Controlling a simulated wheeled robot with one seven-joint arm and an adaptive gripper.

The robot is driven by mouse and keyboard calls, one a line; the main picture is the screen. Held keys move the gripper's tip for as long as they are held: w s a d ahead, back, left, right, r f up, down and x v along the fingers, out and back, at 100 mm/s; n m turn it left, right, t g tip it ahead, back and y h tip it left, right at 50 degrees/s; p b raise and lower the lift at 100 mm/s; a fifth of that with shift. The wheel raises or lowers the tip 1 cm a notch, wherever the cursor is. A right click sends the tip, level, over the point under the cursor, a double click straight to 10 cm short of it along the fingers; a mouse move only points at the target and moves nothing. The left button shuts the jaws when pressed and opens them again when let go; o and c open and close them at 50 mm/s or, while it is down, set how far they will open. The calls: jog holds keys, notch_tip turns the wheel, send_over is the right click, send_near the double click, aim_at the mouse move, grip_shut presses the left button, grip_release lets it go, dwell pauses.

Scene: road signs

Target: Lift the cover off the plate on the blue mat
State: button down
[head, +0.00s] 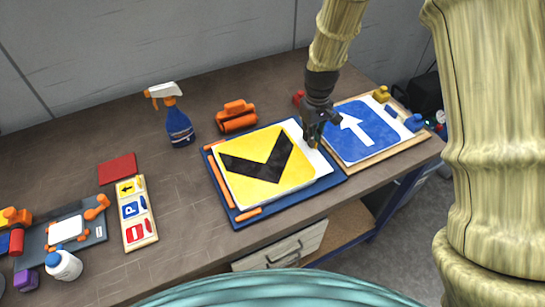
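The blue mat (238,217) lies on the brown bench. A square yellow plate with a black chevron (285,183) lies on it. A white layer (321,168) shows along the plate's right side and top edge; I cannot tell whether it is the cover or a backing. My gripper (312,138) points down at the upper right of the plate, by the white layer's edge. Its fingers are small and dark, so I cannot tell whether they are open, shut or touching the white layer.
Right of the mat, a blue arrow sign (362,135) lies on a wooden board with small blocks around it. Orange strips (248,214) lie along the mat's edges. A spray bottle (178,125) and orange tool (237,117) stand behind. Bare bench lies left of the mat.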

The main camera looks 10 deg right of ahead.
jog(key=shift+r, duration=0.15)
jog(key=shift+r+b, duration=0.5)
jog(key=shift+r, duration=0.45)
jog(key=shift+s+d+r+b, duration=0.2)
jog(key=shift+s+r+b, duration=0.25)
jog(key=shift+r, duration=0.15)
jog(key=s+d+r+b, duration=0.1)
jog(key=s+d, duration=0.2)
jog(key=s, duration=0.3)
jog(key=s+d+r+b, duration=0.1)
jog(key=s+d, duration=0.2)
jog(key=s, duration=0.4)
jog(key=shift+s+d+r, duration=0.2)
jog(key=shift+d, duration=0.1)
jog(key=shift+r+p, duration=1.3)
jog(key=shift+p, duration=0.15)
